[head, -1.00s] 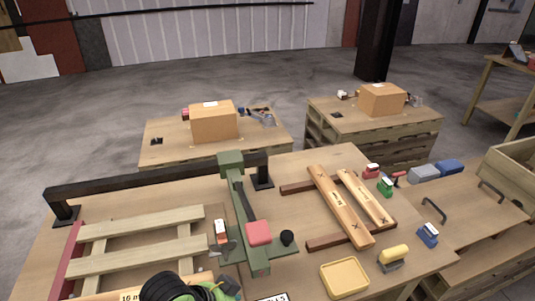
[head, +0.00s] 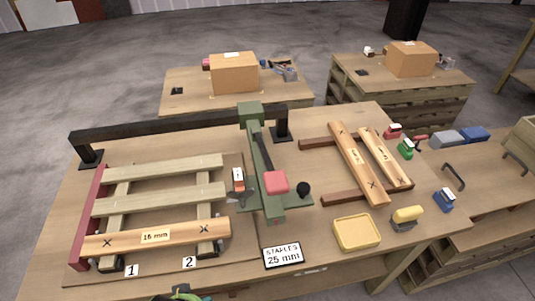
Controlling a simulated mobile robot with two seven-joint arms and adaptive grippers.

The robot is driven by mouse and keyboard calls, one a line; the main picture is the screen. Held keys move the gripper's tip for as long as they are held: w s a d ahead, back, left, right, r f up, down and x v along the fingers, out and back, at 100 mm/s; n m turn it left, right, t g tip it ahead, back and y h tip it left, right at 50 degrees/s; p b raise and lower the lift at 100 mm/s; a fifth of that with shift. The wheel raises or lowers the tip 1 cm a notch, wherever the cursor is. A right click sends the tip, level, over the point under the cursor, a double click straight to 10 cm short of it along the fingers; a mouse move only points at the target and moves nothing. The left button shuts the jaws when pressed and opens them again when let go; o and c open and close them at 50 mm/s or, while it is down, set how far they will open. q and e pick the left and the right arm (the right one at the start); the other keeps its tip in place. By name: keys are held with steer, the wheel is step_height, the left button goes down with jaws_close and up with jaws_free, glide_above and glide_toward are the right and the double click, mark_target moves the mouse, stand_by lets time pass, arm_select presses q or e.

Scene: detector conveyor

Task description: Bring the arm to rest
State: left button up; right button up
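Neither gripper can be made out in the head view. A small black and green shape (head: 180,294) shows at the bottom edge, cut off, and I cannot tell what it is. The workbench (head: 330,225) fills the foreground. On it a pallet-like wooden frame (head: 150,193) lies at the left, with a board marked "16 mm" (head: 185,233) across its front. A green arm-like fixture (head: 258,150) with a pink-red pad (head: 275,182) stands right of the frame, by a black rail (head: 185,123).
Two marked boards (head: 358,165) lie on dark strips at the right. A yellow tray (head: 357,232), a yellow-topped tool (head: 406,218) and a blue item (head: 444,201) sit near the right edge. A sign (head: 283,255) reads 25 mm. Cardboard boxes (head: 234,73) stand on tables behind.

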arm_select(q)
step_height(320, 180, down, 12)
steer(key=s+r, duration=0.1)
steer(key=s, duration=0.1)
steer(key=s+a+f+g, duration=0.2)
steer(key=s+a+f, duration=0.1)
steer(key=s+f, duration=1.4)
steer(key=shift+f+b, duration=0.4)
steer(key=shift+b, duration=0.05)
